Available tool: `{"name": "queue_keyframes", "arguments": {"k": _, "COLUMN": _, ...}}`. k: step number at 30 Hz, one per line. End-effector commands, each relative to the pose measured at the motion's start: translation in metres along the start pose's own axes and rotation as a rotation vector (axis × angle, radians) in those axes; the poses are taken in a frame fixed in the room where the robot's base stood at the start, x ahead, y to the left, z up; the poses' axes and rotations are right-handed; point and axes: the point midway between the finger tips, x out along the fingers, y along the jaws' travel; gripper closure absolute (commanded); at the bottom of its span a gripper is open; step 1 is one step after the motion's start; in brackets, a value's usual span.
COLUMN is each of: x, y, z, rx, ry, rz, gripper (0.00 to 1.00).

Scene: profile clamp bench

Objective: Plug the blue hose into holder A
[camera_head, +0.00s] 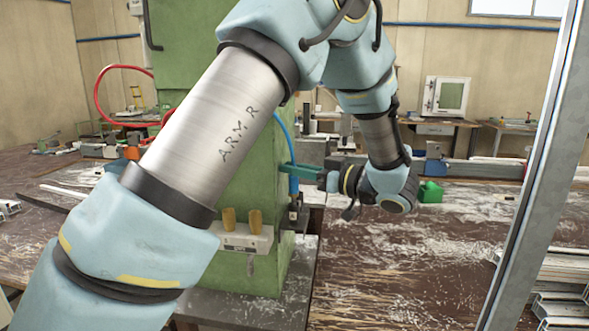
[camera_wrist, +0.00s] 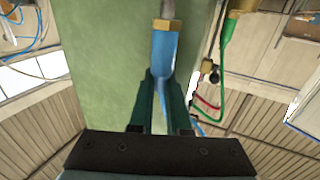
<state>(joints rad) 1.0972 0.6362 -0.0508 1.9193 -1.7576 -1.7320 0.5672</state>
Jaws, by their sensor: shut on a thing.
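The blue hose (camera_head: 284,134) comes down beside the green column, and a thick blue piece of it (camera_head: 294,185) shows just below my gripper (camera_head: 288,170). My gripper has green fingers and is shut on the blue hose. In the wrist view the hose (camera_wrist: 164,52) stands between the fingertips (camera_wrist: 163,82), with a brass collar (camera_wrist: 168,25) and a grey metal tip beyond it, cut off by the top edge. A dark fitting (camera_head: 294,216) sits below the hose on the column's side. I cannot read any label for holder A.
A pale block with two brass-coloured pegs (camera_head: 243,234) is on the green column (camera_head: 262,180). A red hose (camera_head: 104,88) loops at the left. A green hose with a brass fitting (camera_wrist: 229,30) hangs at the wrist view's right. A metal post (camera_head: 535,170) stands at right.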

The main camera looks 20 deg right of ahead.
Motion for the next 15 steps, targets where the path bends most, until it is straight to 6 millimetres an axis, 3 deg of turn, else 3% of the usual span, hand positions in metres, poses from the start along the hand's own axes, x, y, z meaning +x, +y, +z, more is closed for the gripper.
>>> {"name": "queue_keyframes", "arguments": {"k": 15, "x": 0.0053, "y": -0.0033, "z": 0.0134, "rx": 0.01, "ry": -0.006, "rz": -0.013, "gripper": 1.0}}
